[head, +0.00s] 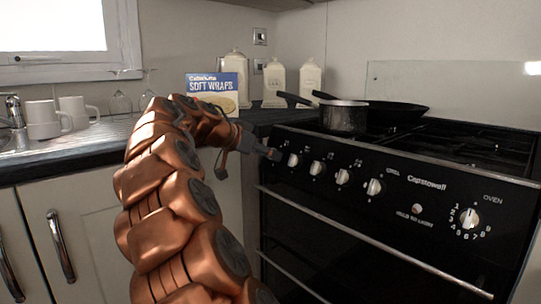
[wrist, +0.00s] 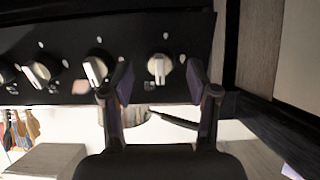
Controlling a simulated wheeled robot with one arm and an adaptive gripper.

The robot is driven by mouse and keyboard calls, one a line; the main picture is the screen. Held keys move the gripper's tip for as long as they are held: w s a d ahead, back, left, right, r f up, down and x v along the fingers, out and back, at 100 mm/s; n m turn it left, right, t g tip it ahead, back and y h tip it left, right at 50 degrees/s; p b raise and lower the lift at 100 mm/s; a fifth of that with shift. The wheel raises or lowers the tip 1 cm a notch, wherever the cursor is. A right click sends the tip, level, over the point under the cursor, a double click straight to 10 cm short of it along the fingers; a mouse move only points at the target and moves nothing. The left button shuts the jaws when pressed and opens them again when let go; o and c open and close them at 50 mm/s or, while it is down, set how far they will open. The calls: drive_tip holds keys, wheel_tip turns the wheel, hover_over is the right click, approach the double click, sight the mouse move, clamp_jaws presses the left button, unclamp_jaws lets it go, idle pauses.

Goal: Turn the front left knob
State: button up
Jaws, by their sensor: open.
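The stove's black front panel has a row of round knobs with pale grips. The leftmost knob (head: 293,160) is the one nearest my gripper (head: 268,152) in the head view. My gripper reaches in from the left, just beside that knob. In the wrist view, which looks upside down, the same knob (wrist: 159,69) lies between the tips of my open gripper (wrist: 160,83). Its pale grip stands about upright in that picture. The fingers look empty, and I cannot tell whether they touch the knob. Which knob is marked front left is too small to read.
More knobs (head: 343,177) and an oven knob (head: 468,218) run along the panel to the right. A saucepan (head: 344,118) and a dark frying pan (head: 395,112) stand on the hob. A soft wraps box (head: 217,90), jars (head: 274,82) and mugs (head: 43,119) stand on the worktop.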

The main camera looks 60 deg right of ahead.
drive_tip(key=v, duration=1)
drive_tip(key=shift+a, duration=0.1)
drive_tip(key=s+a+r+n+t+y+p, duration=0.1)
drive_tip(key=s+a+r+n+y+p, duration=0.2)
drive_tip(key=a+p, duration=0.5)
drive_tip(key=s+a+r+n+t+y+p, duration=0.1)
drive_tip(key=s+a+r+n+y+p, duration=0.2)
drive_tip(key=p, duration=0.9)
drive_tip(key=s+a+r+n+y+p, duration=0.1)
drive_tip(key=s+a+n+y+p, duration=0.1)
drive_tip(key=s+a+n+p, duration=0.3)
drive_tip(key=s+a+r+n+y+p, duration=0.1)
drive_tip(key=s+a+n+p, duration=0.4)
drive_tip(key=a+p, duration=0.6)
drive_tip(key=s+a+r+n+y+p, duration=0.1)
drive_tip(key=s+a+n+y+p, duration=0.2)
drive_tip(key=s+a+n+p, duration=0.2)
drive_tip(key=s+a+p, duration=0.1)
drive_tip(key=a+p, duration=0.2)
drive_tip(key=a, duration=0.2)
drive_tip(key=shift+s+a+r+g, duration=0.2)
drive_tip(key=shift+a+g, duration=0.1)
drive_tip(key=shift+a, duration=0.05)
